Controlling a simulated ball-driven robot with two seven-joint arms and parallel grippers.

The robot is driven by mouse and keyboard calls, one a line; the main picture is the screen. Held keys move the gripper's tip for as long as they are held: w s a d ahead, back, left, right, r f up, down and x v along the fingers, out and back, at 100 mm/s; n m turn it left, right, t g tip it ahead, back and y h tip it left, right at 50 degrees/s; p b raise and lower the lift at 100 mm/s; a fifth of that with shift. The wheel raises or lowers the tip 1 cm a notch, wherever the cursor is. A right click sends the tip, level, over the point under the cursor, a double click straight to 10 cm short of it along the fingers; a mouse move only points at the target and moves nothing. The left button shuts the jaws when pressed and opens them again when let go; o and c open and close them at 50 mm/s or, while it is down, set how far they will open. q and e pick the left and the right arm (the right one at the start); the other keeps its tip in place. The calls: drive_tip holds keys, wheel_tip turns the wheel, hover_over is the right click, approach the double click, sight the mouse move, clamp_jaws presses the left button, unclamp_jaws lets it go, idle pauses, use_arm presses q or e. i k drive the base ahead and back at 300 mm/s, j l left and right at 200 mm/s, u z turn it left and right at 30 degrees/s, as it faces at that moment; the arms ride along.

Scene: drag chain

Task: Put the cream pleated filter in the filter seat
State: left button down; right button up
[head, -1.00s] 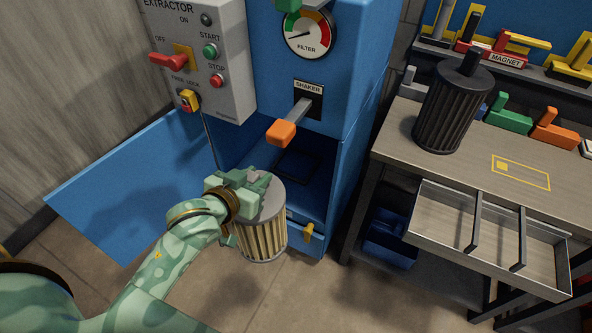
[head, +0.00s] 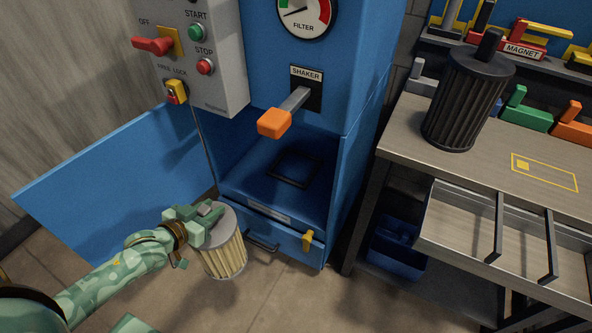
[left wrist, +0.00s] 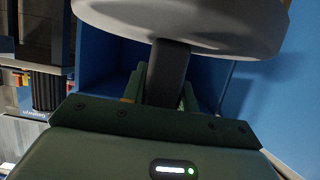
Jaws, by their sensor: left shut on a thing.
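The cream pleated filter (head: 222,256), with grey end caps, hangs upright from my left gripper (head: 208,218) in front of the blue extractor cabinet. The gripper is shut on the handle at the filter's top. In the left wrist view the filter's grey cap (left wrist: 185,22) and dark handle (left wrist: 168,72) show between the fingers. The filter seat, a dark square outline (head: 296,168), is on the floor of the open cabinet bay, right of and beyond the filter. It is empty. My right gripper is not in view.
The blue cabinet door (head: 110,190) stands open at left. The orange-tipped shaker lever (head: 275,122) juts out above the bay. A yellow latch (head: 307,239) is on the lower drawer. A dark pleated filter (head: 465,100) stands on the workbench at right, above an open drawer (head: 465,235).

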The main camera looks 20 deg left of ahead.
sight(295, 168)
drive_tip(key=i+l, duration=0.1)
drive_tip(key=i, duration=0.9)
